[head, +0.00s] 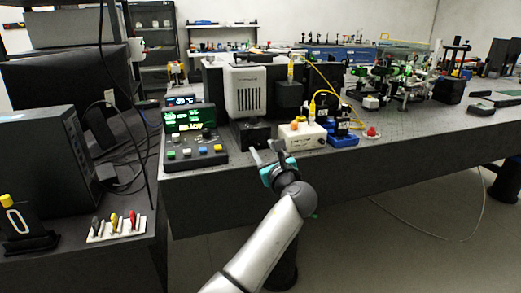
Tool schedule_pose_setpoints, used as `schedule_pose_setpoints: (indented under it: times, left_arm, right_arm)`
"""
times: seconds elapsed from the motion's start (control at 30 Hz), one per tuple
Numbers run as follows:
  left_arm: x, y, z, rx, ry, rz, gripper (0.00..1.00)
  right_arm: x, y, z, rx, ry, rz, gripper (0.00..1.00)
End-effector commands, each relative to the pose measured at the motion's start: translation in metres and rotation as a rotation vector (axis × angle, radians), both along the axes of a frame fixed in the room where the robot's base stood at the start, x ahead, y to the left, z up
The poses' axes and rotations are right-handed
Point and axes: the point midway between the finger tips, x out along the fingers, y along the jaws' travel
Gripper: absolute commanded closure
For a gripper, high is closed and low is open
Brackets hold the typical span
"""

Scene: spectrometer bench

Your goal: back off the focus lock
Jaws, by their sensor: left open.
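My left gripper (266,152) is at the front edge of the optical bench (215,172), open, with its fingers pointing toward the bench. Nothing shows between its fingers. Just beyond it, to the right, is a small white box (302,140) with an orange knob (294,125) on top. Behind the gripper stands a light grey vented unit (246,92) on a dark base (249,133). To the right are a blue mount (344,140) and a red knob (372,132). I cannot tell which part is the focus lock. My right gripper is not in view.
A keypad console (196,151) with a green-lit display (190,118) stands left of the vented unit. A black computer tower (48,160) and a small tool rack (116,229) occupy the left table. The front right bench top is clear.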

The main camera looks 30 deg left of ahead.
Motion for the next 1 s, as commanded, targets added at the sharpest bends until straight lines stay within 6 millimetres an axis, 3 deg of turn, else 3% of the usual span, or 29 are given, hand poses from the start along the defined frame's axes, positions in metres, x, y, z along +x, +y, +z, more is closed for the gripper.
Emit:
schedule_pose_setpoints:
  times: [0.3, 0.73, 1.0]
  left_arm:
    - [0.017, 0.02, 0.0, 0.001, -0.001, 0.0, 0.49]
    - [0.019, 0.023, 0.0, -0.001, -0.001, 0.0, 0.49]
    - [0.019, 0.023, 0.0, -0.001, 0.001, 0.0, 0.8]
  right_arm:
    - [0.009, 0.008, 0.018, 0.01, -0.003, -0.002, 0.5]
    - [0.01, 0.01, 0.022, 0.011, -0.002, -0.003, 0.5]
    - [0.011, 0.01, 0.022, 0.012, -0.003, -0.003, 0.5]
